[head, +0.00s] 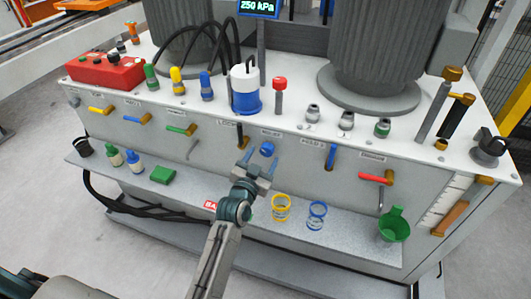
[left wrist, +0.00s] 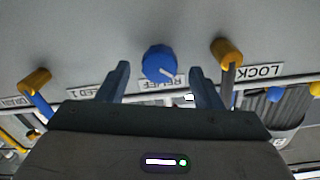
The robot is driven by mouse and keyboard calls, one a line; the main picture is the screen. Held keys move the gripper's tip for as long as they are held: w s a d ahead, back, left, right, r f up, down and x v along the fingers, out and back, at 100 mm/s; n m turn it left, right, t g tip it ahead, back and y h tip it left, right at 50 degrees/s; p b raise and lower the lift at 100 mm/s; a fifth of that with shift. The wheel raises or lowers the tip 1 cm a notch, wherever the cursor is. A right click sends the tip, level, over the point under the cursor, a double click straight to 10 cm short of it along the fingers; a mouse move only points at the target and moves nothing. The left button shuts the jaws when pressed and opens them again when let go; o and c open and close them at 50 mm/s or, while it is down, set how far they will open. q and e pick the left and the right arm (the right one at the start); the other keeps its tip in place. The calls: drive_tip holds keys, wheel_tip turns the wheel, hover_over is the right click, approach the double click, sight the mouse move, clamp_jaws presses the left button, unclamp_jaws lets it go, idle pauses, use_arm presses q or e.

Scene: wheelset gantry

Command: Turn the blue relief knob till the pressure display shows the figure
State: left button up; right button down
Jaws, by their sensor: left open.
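The blue relief knob (head: 267,149) sits on the front panel of the grey machine. The pressure display (head: 258,7) at the top reads 250 kPa. My right gripper is not in view.
A yellow-and-grey lever marked LOCK (left wrist: 228,55) is close beside the knob. A blue-handled lever (head: 331,156) and a red-handled valve (head: 374,178) are further right. The ledge below holds a yellow ring (head: 281,207), a blue ring (head: 317,215) and a green funnel (head: 394,226).

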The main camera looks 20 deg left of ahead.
use_arm(q)
drive_tip(key=s, duration=0.7)
drive_tip(key=shift+s+a, duration=0.15)
drive_tip(key=shift+a, duration=0.05)
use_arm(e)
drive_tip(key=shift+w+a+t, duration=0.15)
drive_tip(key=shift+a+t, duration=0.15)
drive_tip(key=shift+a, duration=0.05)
